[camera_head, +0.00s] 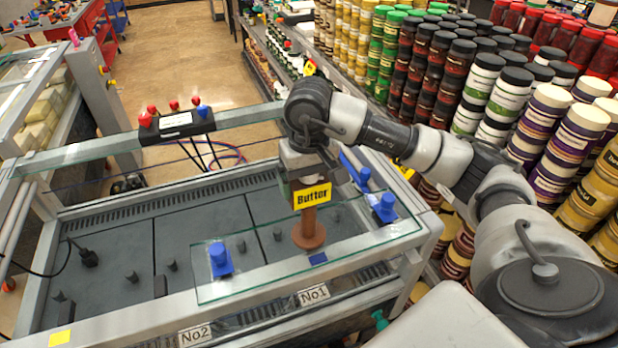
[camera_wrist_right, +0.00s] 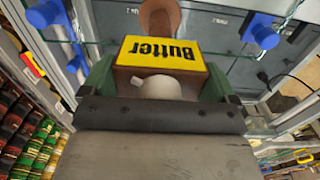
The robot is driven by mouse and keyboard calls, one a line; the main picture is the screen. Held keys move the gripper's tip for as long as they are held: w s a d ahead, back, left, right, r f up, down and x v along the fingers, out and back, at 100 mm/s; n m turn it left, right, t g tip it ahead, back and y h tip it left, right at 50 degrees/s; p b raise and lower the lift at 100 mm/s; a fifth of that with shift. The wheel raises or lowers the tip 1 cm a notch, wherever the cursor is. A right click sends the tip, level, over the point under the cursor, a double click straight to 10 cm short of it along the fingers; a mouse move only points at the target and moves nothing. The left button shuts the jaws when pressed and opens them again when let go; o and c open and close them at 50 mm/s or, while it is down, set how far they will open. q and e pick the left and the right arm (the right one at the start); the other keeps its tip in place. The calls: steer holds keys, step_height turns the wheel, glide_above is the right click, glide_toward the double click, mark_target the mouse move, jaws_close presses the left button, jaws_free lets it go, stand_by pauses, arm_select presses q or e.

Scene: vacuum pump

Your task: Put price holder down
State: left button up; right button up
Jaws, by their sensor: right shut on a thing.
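The price holder (camera_head: 309,229) has a yellow "Butter" sign on top of a brown post with a round brown base. In the head view it stands upright over the glass shelf at the front right of the display case; I cannot tell whether its base touches the glass. My right gripper (camera_head: 303,166) comes from above and is shut on the upper part of the holder, behind the sign. In the right wrist view the sign (camera_wrist_right: 161,52) appears upside down between the green fingers (camera_wrist_right: 158,82). My left gripper is not in view.
Blue clamps (camera_head: 220,259) (camera_head: 385,207) stand on the glass shelf (camera_head: 265,272) on both sides of the holder. A black box with red and blue knobs (camera_head: 176,123) sits on the rear rail. Stacked jars (camera_head: 480,95) fill the right. The grey case floor (camera_head: 115,240) is mostly bare.

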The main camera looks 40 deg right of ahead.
steer(key=shift+f, duration=0.1)
steer(key=o, duration=1.1)
steer(key=shift+r, duration=0.5)
step_height(320, 180, up, 10)
steer(key=shift+f+b, duration=0.1)
steer(key=shift+b, duration=0.6)
steer(key=shift+r, duration=0.75)
